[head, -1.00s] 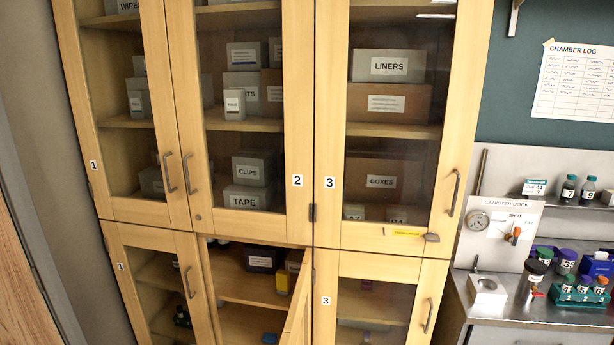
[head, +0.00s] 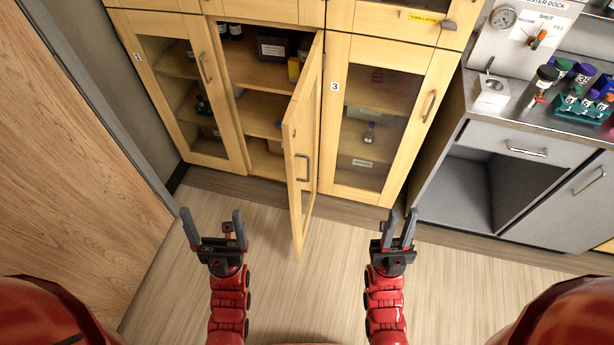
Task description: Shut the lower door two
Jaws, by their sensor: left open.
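Lower door two (head: 292,160) is the wood-framed glass door in the middle of the lower cabinet row. It stands wide open, hinged on its right side beside door three, and juts out over the floor. Its grey handle (head: 304,168) shows on the face turned right. The shelves (head: 262,115) behind it are exposed. My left gripper (head: 211,213) is open and empty, left of the door and apart from it. My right gripper (head: 402,213) is empty, right of the door, its fingers a smaller gap apart.
Lower door three (head: 365,120) and the lower left door (head: 185,95) are shut. A grey bench (head: 520,140) with bottles stands at the right. A wooden panel (head: 70,150) is at the left. The floor (head: 260,230) in front is clear.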

